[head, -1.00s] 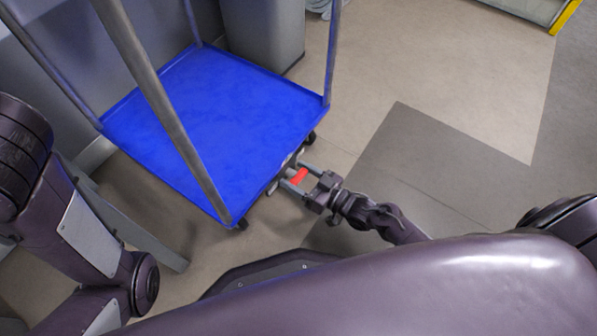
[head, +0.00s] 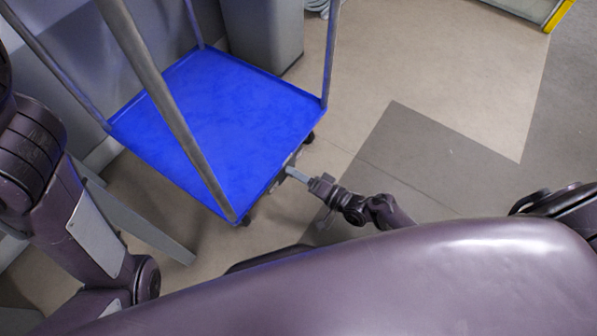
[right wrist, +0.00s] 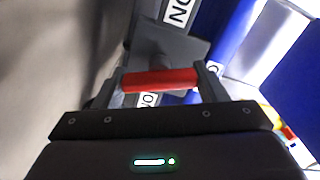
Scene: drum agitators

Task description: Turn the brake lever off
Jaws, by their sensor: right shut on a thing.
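The brake lever's red bar (right wrist: 160,80) shows in the right wrist view between the two fingers of my right gripper (right wrist: 163,84). The gripper is shut on it. Behind the bar is a dark mount on the cart, with white labels bearing black letters (right wrist: 180,12); one reads "ON" or "NO" upside down. In the head view my right gripper (head: 289,171) meets the near right edge of the blue cart (head: 225,115), and the red bar is hidden there. My left arm shows at the left of the head view, but its gripper is out of view.
The cart has upright grey posts (head: 160,95) at its corners and dark wheels (head: 309,137) below. A grey bin (head: 262,35) stands behind it. A yellow-edged object (head: 560,14) is at the top right. The floor right of the cart is clear.

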